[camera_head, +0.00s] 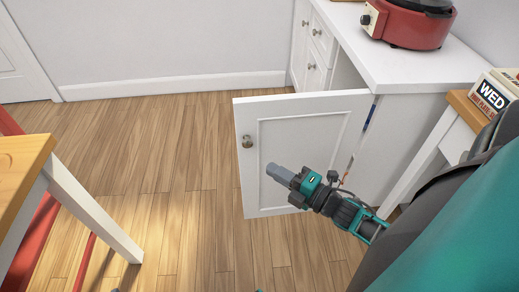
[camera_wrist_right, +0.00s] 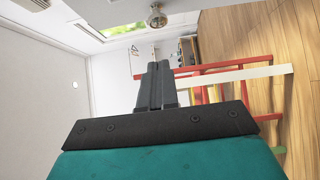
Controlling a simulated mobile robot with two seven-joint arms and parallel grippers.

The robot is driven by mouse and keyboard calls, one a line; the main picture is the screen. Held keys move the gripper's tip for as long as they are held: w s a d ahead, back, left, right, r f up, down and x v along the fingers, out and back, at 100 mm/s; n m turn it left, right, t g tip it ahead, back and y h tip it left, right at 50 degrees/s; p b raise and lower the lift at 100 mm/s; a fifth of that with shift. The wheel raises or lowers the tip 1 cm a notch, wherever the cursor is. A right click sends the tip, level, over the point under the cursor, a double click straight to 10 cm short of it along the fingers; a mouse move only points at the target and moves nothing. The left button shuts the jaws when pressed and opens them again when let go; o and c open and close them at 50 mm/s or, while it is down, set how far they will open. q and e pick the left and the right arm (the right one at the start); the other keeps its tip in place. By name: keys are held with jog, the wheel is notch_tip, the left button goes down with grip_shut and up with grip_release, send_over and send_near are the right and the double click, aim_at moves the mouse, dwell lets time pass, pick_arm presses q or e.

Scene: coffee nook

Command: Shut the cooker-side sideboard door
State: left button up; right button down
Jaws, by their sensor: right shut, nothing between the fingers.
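The sideboard door (camera_head: 300,135) is white and panelled and stands wide open, jutting left from the white sideboard (camera_head: 425,68). Its round metal knob (camera_head: 247,141) is near its free left edge. My right gripper (camera_head: 278,173) is shut and empty in front of the door's lower panel, right of and below the knob. I cannot tell whether it touches the door. In the right wrist view my shut fingers (camera_wrist_right: 157,70) point toward the knob (camera_wrist_right: 157,17), with a gap between. The door's white surface (camera_wrist_right: 108,12) fills the top there.
A red cooker (camera_head: 408,24) stands on the sideboard top. Sideboard drawers (camera_head: 318,35) are behind the door. A wooden table (camera_head: 22,168) with white legs is at left, and a small table with a calendar block (camera_head: 492,97) at right. The wooden floor between is clear.

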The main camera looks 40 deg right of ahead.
aim_at(248, 145)
jog(key=w+b, duration=0.1)
jog(key=w, duration=0.6)
jog(key=shift+w+d, duration=0.3)
jog(key=shift+w, duration=0.15)
pick_arm(q)
jog(key=shift+s+d+f, duration=0.1)
jog(key=shift+f, duration=0.4)
jog(key=shift+s+d+f, duration=0.1)
jog(key=shift+f, duration=0.4)
jog(key=shift+w+r+b, duration=0.1)
jog(key=shift+w+b, duration=0.05)
jog(key=shift+b, duration=0.15)
pick_arm(e)
jog(key=shift+w, duration=0.1)
